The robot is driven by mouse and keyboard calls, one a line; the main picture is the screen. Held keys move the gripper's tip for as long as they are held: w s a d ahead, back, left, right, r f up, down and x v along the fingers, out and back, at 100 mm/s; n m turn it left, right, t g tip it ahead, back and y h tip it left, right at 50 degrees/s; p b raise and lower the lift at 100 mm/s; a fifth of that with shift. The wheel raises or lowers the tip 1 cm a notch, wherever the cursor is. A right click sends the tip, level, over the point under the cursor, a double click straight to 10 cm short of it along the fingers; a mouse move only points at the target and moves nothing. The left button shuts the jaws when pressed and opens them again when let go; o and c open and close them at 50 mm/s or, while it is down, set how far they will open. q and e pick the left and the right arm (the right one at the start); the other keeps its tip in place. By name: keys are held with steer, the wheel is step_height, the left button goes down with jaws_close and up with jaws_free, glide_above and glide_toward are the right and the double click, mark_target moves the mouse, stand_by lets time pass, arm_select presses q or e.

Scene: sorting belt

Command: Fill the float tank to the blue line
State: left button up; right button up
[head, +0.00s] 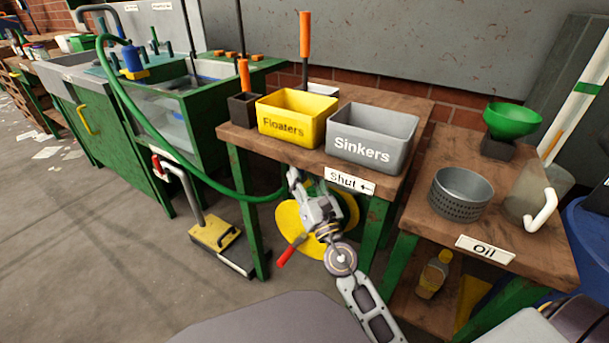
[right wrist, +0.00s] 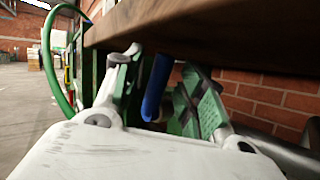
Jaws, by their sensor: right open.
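A clear-walled tank (head: 168,112) stands in the green frame at the left of the head view; its blue line and water level cannot be made out. A green hose (head: 150,142) runs from the blue nozzle (head: 132,60) down towards the yellow reel (head: 289,222) under the table. My right gripper (head: 299,190) is below the table's front edge, by the "Shut" label (head: 349,181). In the right wrist view its fingers (right wrist: 160,88) are apart, with a blue bar (right wrist: 156,86) showing between them; contact cannot be told. My left gripper is out of view.
Yellow "Floaters" (head: 283,128) and grey "Sinkers" (head: 364,152) bins stand on the wooden table. A red handle (head: 287,256) shows beside my right gripper. A yellow-and-black floor device (head: 216,236) stands left. The right bench (head: 420,226) holds a perforated pot (head: 461,196).

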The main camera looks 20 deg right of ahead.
jaws_close()
stand_by(0.5)
